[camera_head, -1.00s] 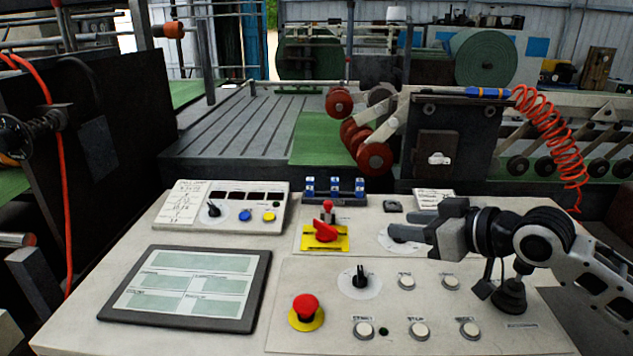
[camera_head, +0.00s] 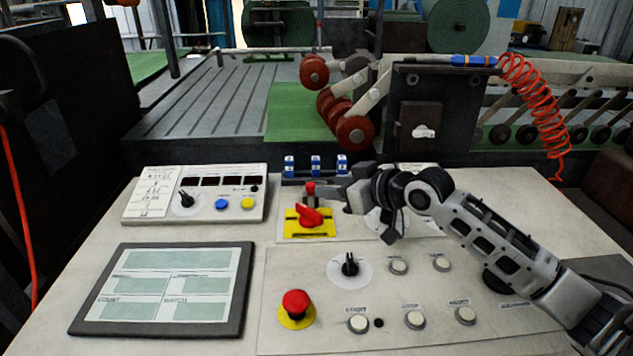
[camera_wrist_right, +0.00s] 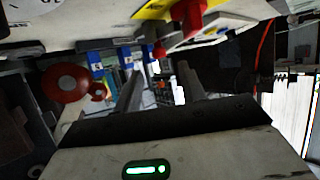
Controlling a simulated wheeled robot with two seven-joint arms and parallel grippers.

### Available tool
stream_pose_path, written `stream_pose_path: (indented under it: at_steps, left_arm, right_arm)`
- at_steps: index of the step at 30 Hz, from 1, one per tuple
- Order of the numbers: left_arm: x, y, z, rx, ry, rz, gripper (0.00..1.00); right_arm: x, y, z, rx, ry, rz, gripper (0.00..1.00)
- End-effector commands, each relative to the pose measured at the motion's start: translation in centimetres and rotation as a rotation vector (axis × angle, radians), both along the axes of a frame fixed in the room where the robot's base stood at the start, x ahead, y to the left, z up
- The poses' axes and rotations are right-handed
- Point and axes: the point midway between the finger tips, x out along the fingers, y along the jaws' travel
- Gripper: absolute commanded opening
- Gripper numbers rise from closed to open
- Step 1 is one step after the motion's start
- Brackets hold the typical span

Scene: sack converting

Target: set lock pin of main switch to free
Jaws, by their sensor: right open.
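The main switch is a red rotary handle (camera_head: 311,217) on a yellow plate (camera_head: 297,233) on the console. Its lock pin, with a red knob (camera_head: 310,187), stands just behind the handle. My right gripper (camera_head: 322,196) comes in from the right, low, with its fingertips beside the pin; the head view does not show clearly whether they touch it. In the right wrist view the two fingers are apart, and the pin's red knob (camera_wrist_right: 159,50) shows beyond and between them. The red handle (camera_wrist_right: 188,18) and yellow plate (camera_wrist_right: 156,8) are at the top there. My left gripper is not in view.
Blue-and-white blocks (camera_head: 315,166) stand behind the switch. A red emergency button (camera_head: 296,304), a black selector (camera_head: 350,265) and several white buttons (camera_head: 415,319) lie in front. A display panel (camera_head: 240,318) and a control box (camera_head: 260,207) are on the left.

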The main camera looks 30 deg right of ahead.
Motion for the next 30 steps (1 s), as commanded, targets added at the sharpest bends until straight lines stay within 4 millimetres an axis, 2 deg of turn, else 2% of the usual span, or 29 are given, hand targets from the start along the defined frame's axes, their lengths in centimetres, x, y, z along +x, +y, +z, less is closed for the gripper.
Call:
stream_pose_path:
  at_steps: [3, 9, 21, 22, 26, 30]
  left_arm:
    - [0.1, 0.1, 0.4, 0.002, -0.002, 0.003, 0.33]
    - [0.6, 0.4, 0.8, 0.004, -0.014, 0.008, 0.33]
    - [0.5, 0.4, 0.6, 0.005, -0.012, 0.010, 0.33]
    - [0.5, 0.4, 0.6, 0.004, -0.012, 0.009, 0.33]
    - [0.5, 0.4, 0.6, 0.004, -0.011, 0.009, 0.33]
    - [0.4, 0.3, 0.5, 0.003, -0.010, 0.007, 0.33]
  right_arm:
    - [2.1, 0.7, -0.6, 0.004, -0.003, -0.001, 0.41]
    - [4.3, 1.5, -1.7, 0.001, -0.001, 0.000, 0.41]
    - [4.9, 1.8, -2.2, -0.002, -0.001, 0.001, 0.41]
    - [4.9, 1.8, -2.1, -0.002, -0.001, 0.001, 0.35]
    - [4.9, 1.7, -2.1, -0.001, 0.000, 0.000, 0.00]
    - [5.0, 1.6, -2.2, -0.001, 0.000, -0.001, 0.00]
